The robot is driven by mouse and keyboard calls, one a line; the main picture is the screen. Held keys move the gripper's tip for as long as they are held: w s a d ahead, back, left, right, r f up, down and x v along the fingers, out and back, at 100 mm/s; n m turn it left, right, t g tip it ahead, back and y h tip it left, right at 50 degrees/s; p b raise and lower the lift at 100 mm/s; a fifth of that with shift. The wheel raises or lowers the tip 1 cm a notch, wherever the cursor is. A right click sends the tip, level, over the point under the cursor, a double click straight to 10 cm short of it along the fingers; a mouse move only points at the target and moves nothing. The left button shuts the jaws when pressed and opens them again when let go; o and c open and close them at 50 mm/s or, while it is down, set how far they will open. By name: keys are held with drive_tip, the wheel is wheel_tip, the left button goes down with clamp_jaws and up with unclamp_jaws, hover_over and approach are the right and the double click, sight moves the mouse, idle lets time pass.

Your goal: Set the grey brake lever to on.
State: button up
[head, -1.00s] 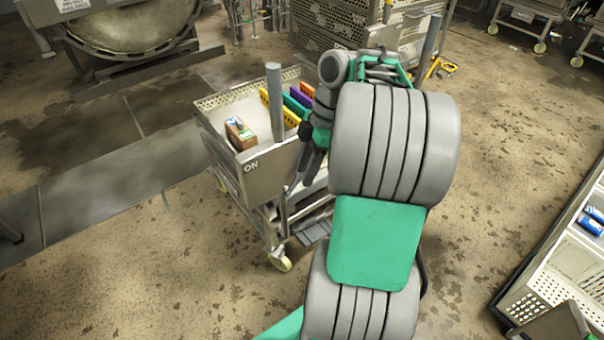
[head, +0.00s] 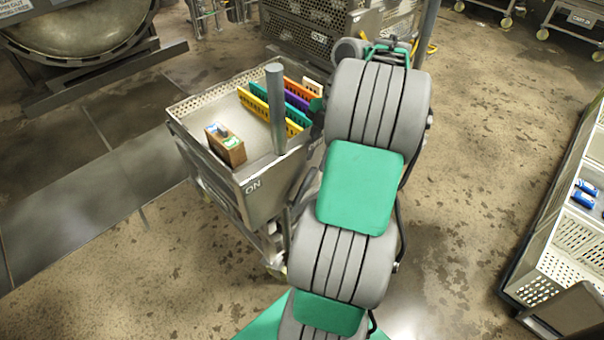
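The cart (head: 252,192) stands left of my arm, with the word ON on the right end of its front panel. A grey upright bar (head: 287,228), which may be the brake lever, shows just below and right of that word. Its lower end and any other position mark are hidden by my arm. My gripper (head: 304,188) is mostly hidden behind my arm, at the cart's front right corner. It points downward close to the bar. I cannot tell whether they touch or whether its fingers are open.
The cart's tray holds a brown box (head: 225,146) and several coloured racks (head: 268,110). A grey post (head: 276,108) rises from the cart. A white perforated crate (head: 538,288) stands at the right. A large round vessel (head: 78,28) is at the back left. The floor in front is clear.

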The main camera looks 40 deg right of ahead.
sight(311, 171)
drive_tip(key=b+x, duration=0.4)
drive_tip(key=x, duration=0.3)
drive_tip(key=shift+a+f, duration=0.1)
drive_tip(key=shift+a, duration=0.15)
clamp_jaws()
idle(1.0)
